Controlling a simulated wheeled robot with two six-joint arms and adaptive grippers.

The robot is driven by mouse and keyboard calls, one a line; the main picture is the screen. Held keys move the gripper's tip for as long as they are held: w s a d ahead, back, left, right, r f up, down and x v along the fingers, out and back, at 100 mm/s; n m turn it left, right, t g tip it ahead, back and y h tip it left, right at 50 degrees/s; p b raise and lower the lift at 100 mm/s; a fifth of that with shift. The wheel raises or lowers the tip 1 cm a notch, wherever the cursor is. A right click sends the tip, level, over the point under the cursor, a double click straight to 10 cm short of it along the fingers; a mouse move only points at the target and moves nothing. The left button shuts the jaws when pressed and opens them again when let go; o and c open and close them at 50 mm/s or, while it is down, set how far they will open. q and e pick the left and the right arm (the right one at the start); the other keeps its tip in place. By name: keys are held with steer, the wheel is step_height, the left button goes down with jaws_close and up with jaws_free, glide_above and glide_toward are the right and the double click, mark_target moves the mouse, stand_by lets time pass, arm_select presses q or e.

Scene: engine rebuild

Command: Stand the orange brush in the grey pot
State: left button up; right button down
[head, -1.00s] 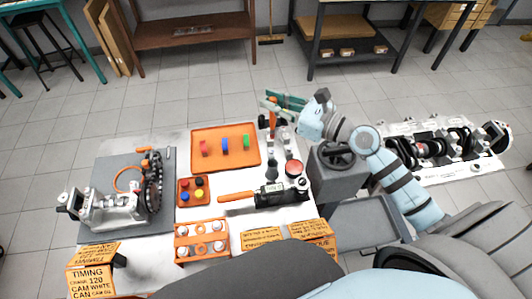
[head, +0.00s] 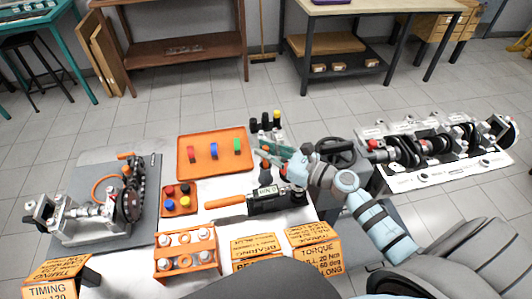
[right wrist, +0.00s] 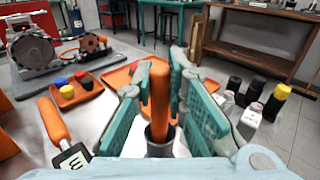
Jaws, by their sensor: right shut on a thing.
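The orange brush (right wrist: 159,95) is upright between the green fingers of my right gripper (right wrist: 160,90) in the right wrist view. The gripper is shut on it. The brush's lower part is at the mouth of the grey pot (right wrist: 158,150) and seems to go inside; I cannot tell how deep. In the head view the right gripper (head: 272,153) is low over the table's right side, and only a little of the brush shows. The pot (head: 265,177) is small and dark below the fingers there. My left gripper is not in view.
A torque wrench with an orange handle (head: 225,202) lies just in front of the pot. Several capped bottles (head: 265,122) stand behind it. An orange tray (head: 187,163) with coloured pieces is to the left. Lettered orange signs (head: 313,250) line the front edge.

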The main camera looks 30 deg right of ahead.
steer(key=shift+w, duration=0.1)
steer(key=c, duration=1.6)
jaws_free()
steer(key=shift+r, duration=0.15)
steer(key=v, duration=1.1)
steer(key=shift+r+b, duration=0.1)
steer(key=shift+b, duration=0.2)
steer(key=shift+s+d, duration=0.2)
steer(key=shift+s, duration=0.1)
steer(key=shift+s+d, duration=0.15)
steer(key=shift+s, duration=0.05)
